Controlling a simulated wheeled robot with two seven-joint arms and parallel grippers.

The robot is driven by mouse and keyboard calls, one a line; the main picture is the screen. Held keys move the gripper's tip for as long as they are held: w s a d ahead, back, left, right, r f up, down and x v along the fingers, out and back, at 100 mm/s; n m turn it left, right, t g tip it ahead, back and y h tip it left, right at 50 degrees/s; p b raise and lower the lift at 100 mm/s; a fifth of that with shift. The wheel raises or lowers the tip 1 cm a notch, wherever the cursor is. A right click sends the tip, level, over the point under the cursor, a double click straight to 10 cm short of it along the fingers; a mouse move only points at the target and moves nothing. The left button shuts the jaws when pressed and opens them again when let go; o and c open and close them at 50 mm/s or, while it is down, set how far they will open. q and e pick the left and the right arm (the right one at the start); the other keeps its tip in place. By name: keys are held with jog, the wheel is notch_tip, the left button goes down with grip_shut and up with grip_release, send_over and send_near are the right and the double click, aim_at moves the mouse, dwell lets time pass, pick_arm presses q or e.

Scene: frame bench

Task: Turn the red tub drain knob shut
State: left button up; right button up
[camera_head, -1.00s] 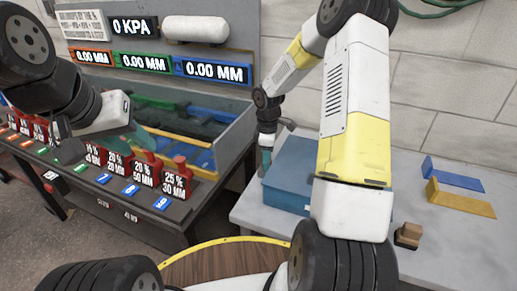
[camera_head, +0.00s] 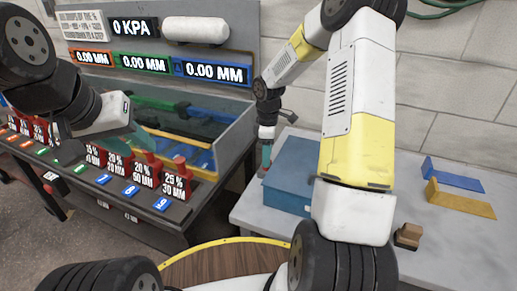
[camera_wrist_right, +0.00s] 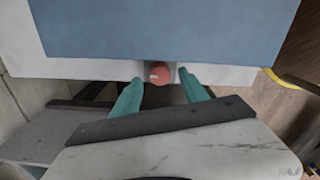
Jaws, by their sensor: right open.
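The blue tub (camera_head: 290,188) sits on the grey table in the head view, and its blue face (camera_wrist_right: 170,28) fills the top of the right wrist view. The round red drain knob (camera_wrist_right: 159,73) sticks out from the tub's near edge in the wrist view. My right gripper (camera_wrist_right: 162,78) is open, with one teal finger to each side of the knob and visible gaps between. In the head view my right gripper (camera_head: 266,158) is at the tub's left side. My left gripper (camera_head: 135,134) hangs over the bench at left; its opening is unclear.
A blue bar (camera_head: 452,175), a yellow bar (camera_head: 460,200) and a small brown block (camera_head: 408,235) lie on the grey table (camera_head: 375,260) at right.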

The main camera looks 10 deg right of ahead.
notch_tip(320, 180, up, 5)
jog(key=shift+f, duration=0.1)
dwell(0.3)
